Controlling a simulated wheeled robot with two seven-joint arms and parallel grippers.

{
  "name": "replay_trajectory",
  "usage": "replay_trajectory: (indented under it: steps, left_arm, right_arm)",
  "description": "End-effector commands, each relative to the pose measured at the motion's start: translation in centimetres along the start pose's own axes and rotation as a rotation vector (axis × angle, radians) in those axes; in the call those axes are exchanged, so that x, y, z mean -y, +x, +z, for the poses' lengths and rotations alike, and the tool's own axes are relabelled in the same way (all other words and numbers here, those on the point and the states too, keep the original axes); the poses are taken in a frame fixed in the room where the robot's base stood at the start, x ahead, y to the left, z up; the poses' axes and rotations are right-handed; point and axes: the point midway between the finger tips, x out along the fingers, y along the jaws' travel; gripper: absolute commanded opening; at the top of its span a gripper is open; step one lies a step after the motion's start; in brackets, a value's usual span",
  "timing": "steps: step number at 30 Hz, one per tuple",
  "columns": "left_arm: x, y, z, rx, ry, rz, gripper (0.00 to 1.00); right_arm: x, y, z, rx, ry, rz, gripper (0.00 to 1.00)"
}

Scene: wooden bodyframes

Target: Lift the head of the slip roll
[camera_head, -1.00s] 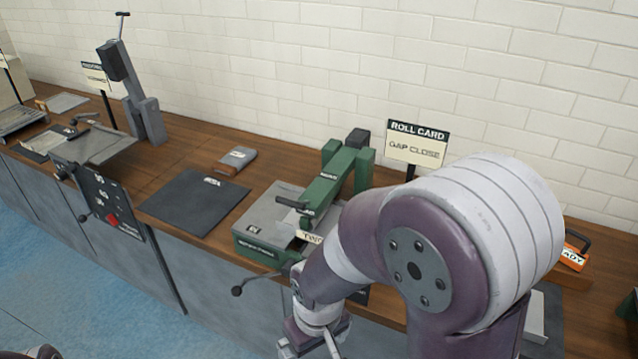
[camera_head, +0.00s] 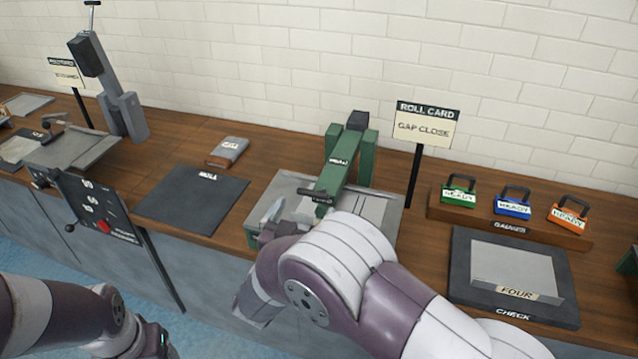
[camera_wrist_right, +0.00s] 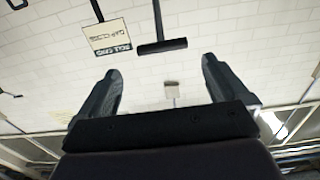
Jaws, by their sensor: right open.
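The green slip roll stands in the middle of the bench in the head view, beside the roll card (camera_head: 424,126). Its long green head (camera_head: 335,172) lies low and slanted over the grey bed (camera_head: 376,212), with a dark crossbar handle (camera_head: 322,196) at its front end. My right gripper (camera_head: 275,222) is at the machine's front left, partly hidden by my arm. In the right wrist view my right gripper (camera_wrist_right: 160,90) is open and empty, and a dark T-shaped bar (camera_wrist_right: 162,46) shows beyond the fingertips, apart from them.
A black mat (camera_head: 192,198) and a small grey-topped block (camera_head: 227,151) lie left of the machine. A grey upright machine (camera_head: 110,90) stands further left. Green, blue and orange tagged gauges (camera_head: 513,205) and a check tray (camera_head: 465,290) are at right.

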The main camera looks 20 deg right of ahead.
Motion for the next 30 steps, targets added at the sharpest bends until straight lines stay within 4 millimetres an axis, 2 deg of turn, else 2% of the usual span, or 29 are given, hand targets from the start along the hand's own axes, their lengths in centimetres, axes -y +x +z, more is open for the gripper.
replay_trajectory:
  steps: [3,10,15,23,24,26,30]
  left_arm:
    - [0.0,-0.7,-0.1,0.0,0.0,0.0,0.64]
    - [0.0,-1.3,-0.2,0.0,0.0,0.0,0.64]
    - [0.0,-1.4,-0.2,0.0,0.0,0.0,0.64]
    - [0.0,-1.4,-0.2,0.0,0.0,0.0,0.64]
    - [0.0,-1.4,-0.2,0.0,0.0,0.0,0.64]
    - [0.0,-1.4,-0.2,0.0,0.0,0.0,0.64]
    - [0.0,-1.4,-0.2,0.0,0.0,0.0,0.64]
  right_arm:
    - [-0.1,3.2,-0.1,0.002,-0.001,0.004,1.0]
    - [0.0,7.5,-0.1,0.002,0.0,-0.001,1.0]
    - [0.0,8.8,0.0,0.002,0.0,-0.002,1.0]
    - [0.0,9.0,0.0,0.002,0.0,-0.003,1.0]
    - [0.0,9.0,0.0,0.002,0.0,-0.003,0.94]
    - [0.0,9.0,0.0,0.002,0.0,-0.003,0.74]
    - [0.0,8.9,0.0,0.002,0.001,-0.003,0.28]
